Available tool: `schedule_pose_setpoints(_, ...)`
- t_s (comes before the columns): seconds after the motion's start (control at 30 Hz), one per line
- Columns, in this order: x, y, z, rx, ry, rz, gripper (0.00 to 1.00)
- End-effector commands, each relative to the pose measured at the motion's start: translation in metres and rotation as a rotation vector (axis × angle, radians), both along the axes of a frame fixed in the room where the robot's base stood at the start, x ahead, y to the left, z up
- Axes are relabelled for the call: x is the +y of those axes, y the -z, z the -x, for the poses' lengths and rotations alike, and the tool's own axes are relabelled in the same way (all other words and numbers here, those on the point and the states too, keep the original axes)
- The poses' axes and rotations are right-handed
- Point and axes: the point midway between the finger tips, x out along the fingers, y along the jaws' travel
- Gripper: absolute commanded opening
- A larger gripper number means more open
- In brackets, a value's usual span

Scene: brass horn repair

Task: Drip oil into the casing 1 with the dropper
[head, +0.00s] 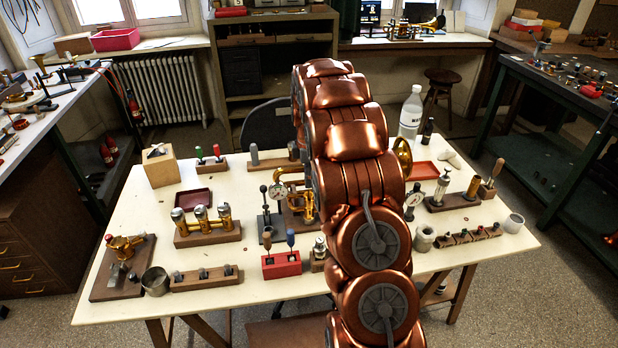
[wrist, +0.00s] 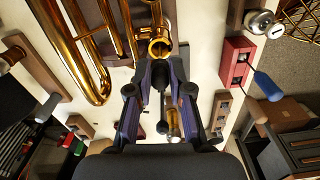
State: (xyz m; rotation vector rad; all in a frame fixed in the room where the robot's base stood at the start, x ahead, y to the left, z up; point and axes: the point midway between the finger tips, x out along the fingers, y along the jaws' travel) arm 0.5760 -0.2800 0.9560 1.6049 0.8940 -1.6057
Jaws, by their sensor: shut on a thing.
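In the wrist view my gripper (wrist: 162,68) has its two dark blue fingers drawn together on a slim dark thing, apparently the dropper (wrist: 163,100). The fingers hide much of it. Just past the fingertips is the round open rim of a brass tube, which looks like casing 1 (wrist: 159,47). I cannot tell whether the dropper touches this rim or is apart from it. The brass instrument (wrist: 92,60) curves away to the left of the rim. In the head view my arm hides the gripper and most of the instrument (head: 302,205).
A red block (head: 281,264) with upright handled tools stands near the table's front edge; it also shows in the wrist view (wrist: 236,62). A brass three-cylinder piece (head: 203,216) on a wooden block stands left. A white bottle (head: 411,112) stands behind. Bare tabletop (head: 125,205) shows at left.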

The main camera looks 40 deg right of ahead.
Motion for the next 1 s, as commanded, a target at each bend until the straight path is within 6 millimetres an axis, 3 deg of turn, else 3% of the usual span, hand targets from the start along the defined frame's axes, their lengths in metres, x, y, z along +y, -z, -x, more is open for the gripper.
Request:
schedule_pose_setpoints(0.37,0.000,-0.006,0.000,-0.001,0.000,0.001,0.05)
schedule_pose_setpoints(1.0,0.000,-0.051,-0.001,-0.003,0.000,0.002,0.05)
